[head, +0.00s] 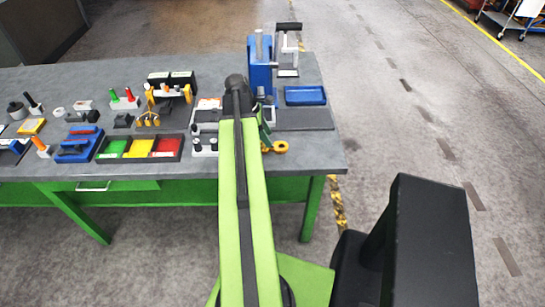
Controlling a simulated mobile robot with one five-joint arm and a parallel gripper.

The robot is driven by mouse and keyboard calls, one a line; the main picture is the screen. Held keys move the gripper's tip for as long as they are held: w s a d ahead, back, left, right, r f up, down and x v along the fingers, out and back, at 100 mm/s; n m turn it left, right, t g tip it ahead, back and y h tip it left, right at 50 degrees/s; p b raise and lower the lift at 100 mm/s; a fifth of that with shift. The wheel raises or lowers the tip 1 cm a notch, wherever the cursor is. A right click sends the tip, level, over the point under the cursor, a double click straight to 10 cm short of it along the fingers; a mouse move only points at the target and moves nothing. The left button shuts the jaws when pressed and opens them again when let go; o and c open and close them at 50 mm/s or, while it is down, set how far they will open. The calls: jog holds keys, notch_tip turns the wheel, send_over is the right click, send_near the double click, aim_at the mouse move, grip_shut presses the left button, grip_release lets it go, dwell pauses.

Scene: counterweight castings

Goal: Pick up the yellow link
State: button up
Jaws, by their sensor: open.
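A yellow link (279,147) with a ring-shaped end lies near the front right edge of the grey workbench. My green arm reaches over the bench front, and my gripper (266,143) is mostly hidden behind it, just left of the link. The jaws are open. I cannot tell whether they touch the link, and the link's left end is partly covered.
The grey bench (315,160) holds a blue press (261,75), a blue tray (305,95), green, yellow and red bins (139,147) and a black box with yellow hooks (172,82). Small yellow parts (148,119) stand further left.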

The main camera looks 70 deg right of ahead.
jog(key=b+x, duration=0.4)
jog(key=shift+w+f, duration=0.2)
jog(key=shift+f, duration=0.25)
jog(key=shift+s+d+f+b, duration=0.1)
jog(key=shift+s+f+b, duration=0.15)
jog(key=shift+b, duration=0.25)
jog(key=shift+r, duration=0.15)
grip_shut()
dwell(0.4)
